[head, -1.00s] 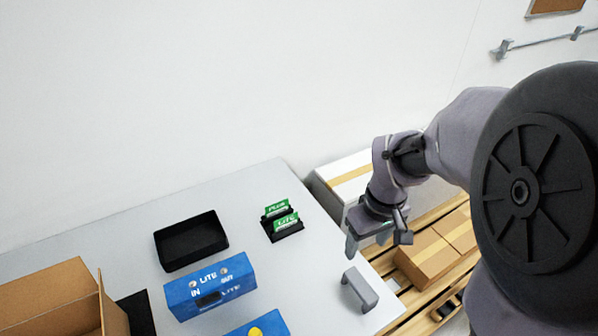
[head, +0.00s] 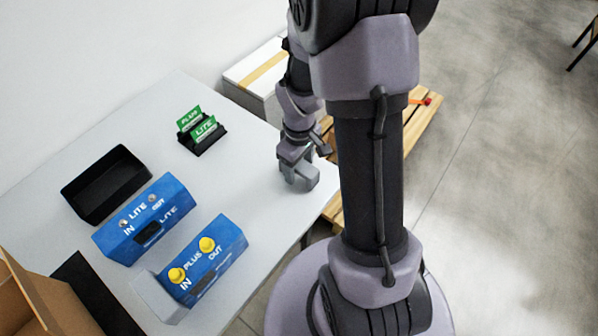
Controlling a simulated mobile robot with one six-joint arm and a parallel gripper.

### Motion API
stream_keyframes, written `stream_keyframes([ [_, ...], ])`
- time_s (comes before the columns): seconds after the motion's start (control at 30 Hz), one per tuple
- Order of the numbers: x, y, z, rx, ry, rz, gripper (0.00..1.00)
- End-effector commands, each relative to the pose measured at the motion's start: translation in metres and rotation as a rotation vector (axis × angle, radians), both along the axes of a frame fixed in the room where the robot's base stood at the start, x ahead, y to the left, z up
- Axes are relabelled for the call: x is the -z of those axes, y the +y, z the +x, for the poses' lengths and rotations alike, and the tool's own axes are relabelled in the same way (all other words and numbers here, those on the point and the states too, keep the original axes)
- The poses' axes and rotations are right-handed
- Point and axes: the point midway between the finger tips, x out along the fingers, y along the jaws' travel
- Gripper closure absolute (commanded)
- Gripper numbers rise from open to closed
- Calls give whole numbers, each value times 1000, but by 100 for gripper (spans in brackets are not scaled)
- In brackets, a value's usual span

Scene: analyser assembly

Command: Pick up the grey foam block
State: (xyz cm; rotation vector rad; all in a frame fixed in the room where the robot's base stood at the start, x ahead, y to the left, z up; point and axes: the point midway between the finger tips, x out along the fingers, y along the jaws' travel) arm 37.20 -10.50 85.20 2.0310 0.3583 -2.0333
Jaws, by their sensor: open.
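On the light table (head: 255,215) are a black tray (head: 106,186), a black holder with green PLUS and LITE cards (head: 203,132), a blue LITE unit (head: 145,222) and a blue PLUS unit (head: 205,262). An open cardboard box (head: 35,300) stands at lower left. A pallet (head: 420,120) is beyond the table.

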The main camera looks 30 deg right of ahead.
Motion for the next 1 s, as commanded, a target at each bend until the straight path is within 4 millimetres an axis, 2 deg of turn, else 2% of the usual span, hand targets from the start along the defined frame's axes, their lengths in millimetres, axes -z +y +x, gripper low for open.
stream_keyframes([
  [0.03,9,0,0,0,0,0,38],
  [0.2,5,0,1,0,-2,0,38],
  [0.27,5,0,1,0,-1,-1,48],
  [0.53,5,0,0,0,-1,-1,100],
  [0.83,1,1,1,0,-1,-1,100],
  [1.0,-18,5,8,0,-4,-1,100],
])
